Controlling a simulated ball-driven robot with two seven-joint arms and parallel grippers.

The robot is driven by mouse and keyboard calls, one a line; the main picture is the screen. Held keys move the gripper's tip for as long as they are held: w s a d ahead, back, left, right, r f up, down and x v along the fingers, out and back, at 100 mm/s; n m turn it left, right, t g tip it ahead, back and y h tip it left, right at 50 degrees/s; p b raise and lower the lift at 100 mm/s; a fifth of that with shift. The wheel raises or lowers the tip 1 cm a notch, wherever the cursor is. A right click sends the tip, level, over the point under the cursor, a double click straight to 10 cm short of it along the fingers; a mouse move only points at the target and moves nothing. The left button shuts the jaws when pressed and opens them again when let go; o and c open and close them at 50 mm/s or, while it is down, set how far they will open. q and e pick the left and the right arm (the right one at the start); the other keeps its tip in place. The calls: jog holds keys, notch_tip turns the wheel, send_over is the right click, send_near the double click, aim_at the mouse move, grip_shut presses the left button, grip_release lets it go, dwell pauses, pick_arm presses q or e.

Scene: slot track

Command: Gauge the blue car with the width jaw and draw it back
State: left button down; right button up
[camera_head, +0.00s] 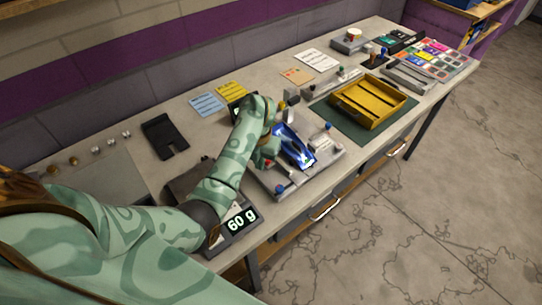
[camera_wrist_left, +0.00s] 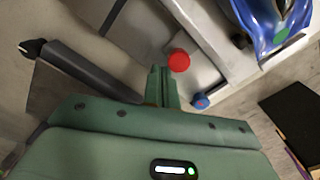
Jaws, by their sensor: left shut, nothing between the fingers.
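The blue car (camera_head: 296,150) sits on a grey gauge fixture (camera_head: 318,169) in the head view. Part of the car (camera_wrist_left: 262,28) also shows at the top right of the left wrist view. My left gripper (camera_head: 266,158) is beside the car, on its left, and hides part of the fixture. In the wrist view its fingers (camera_wrist_left: 161,84) are shut with nothing between them. A red knob (camera_wrist_left: 179,60) is close by the fingertips; I cannot tell whether they touch. A blue knob (camera_wrist_left: 201,102) is just right of the fingers. I cannot make out the width jaw clearly. My right gripper is not in view.
A scale display (camera_head: 242,219) reads 60 g in front of the fixture. A yellow tray (camera_head: 345,108) on a green mat stands to the right. A black notched plate (camera_head: 164,137) lies to the left. Cards (camera_head: 206,103) lie behind. The table's front edge is close to the fixture.

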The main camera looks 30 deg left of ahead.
pick_arm(q)
jog(key=shift+w+d+b, duration=0.3)
jog(key=shift+w+b, duration=0.2)
jog(key=shift+w, duration=0.25)
jog(key=shift+w+d+b, duration=0.3)
jog(key=shift+w+b, duration=0.15)
jog(key=shift+w, duration=0.3)
dwell(0.7)
dwell(0.9)
jog(key=shift+s+a+r+p, duration=0.15)
jog(key=shift+s+p, duration=0.25)
jog(key=shift+p, duration=0.15)
notch_tip(320, 180, up, 8)
jog(key=p, duration=0.7)
dwell(0.9)
